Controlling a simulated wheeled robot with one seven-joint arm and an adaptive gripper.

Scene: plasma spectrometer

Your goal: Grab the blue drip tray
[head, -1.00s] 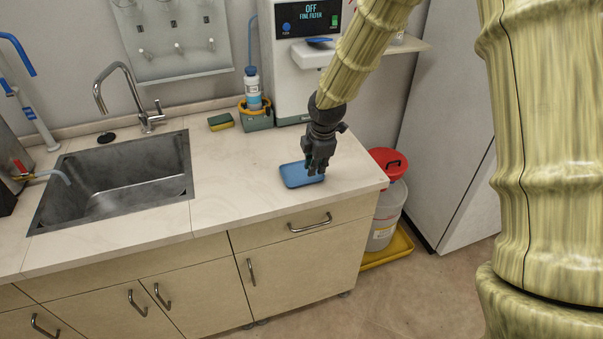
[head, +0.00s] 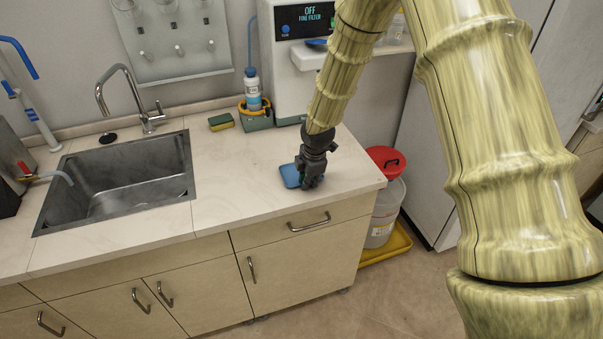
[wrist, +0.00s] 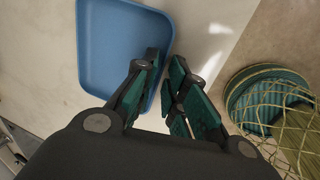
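The blue drip tray (head: 290,176) is a shallow, rounded rectangle on the countertop near its right end. My gripper (head: 312,182) points down at the tray's right side and hides part of it. In the wrist view, the tray (wrist: 115,45) fills the upper left. My gripper's fingertips (wrist: 166,62) are close together at its right rim. One finger is over the inside of the tray, the other outside the rim. A narrow gap shows between them, and I cannot tell whether they press on the rim.
A sink (head: 120,178) with a faucet is at left. A sponge (head: 221,121) and a bottle (head: 252,90) in a caddy stand at the back, beside a white instrument (head: 285,80). A red-lidded container (head: 384,160) stands on the floor past the counter's right end.

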